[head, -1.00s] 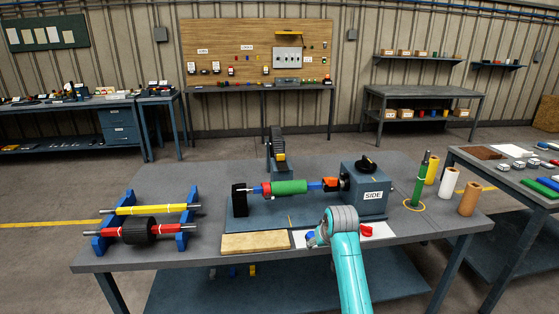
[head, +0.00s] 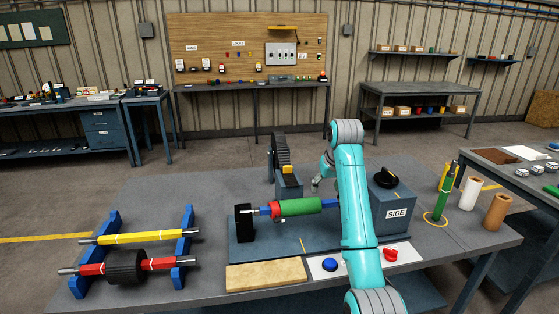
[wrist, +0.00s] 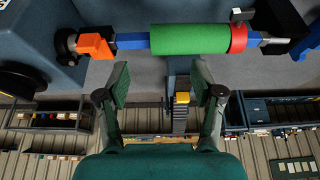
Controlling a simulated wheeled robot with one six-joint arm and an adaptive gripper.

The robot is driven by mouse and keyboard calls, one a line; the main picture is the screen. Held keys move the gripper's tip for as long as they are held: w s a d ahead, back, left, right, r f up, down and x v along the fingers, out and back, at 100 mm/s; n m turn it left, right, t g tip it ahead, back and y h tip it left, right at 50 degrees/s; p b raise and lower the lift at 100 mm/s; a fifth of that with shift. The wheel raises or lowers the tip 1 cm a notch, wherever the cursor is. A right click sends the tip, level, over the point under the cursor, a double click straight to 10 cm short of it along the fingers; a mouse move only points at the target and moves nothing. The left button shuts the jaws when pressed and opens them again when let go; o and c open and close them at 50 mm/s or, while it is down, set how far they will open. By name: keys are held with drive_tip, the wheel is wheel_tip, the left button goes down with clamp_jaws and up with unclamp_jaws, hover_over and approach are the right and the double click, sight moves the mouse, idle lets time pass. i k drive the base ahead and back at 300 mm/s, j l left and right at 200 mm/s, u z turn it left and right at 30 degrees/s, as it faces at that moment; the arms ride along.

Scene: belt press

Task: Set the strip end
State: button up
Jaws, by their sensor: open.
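My gripper (wrist: 160,70) is open and empty in the wrist view, its fingers apart and the gap between them below the roller in the picture. The green roller (head: 298,207) has a red end collar (head: 275,210) and lies level on a blue shaft; it also shows across the top of the wrist view (wrist: 190,38). An orange piece (wrist: 97,47) sits on the shaft beside the SIDE box. A dark ribbed strip (head: 281,155) rises behind the roller with a yellow block (head: 288,169) at its foot. I cannot tell which part is the strip end. In the head view my arm hides the shaft's right part.
The SIDE box (head: 393,212) with a black knob stands to the right. A blue button (head: 330,265), a red knob (head: 390,254) and a tan board (head: 265,275) lie in front. Rollers rest on a blue rack (head: 112,224) at left. Upright rolls (head: 495,213) stand at right.

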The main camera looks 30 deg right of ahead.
sight(289, 177)
drive_tip(key=i, duration=0.85)
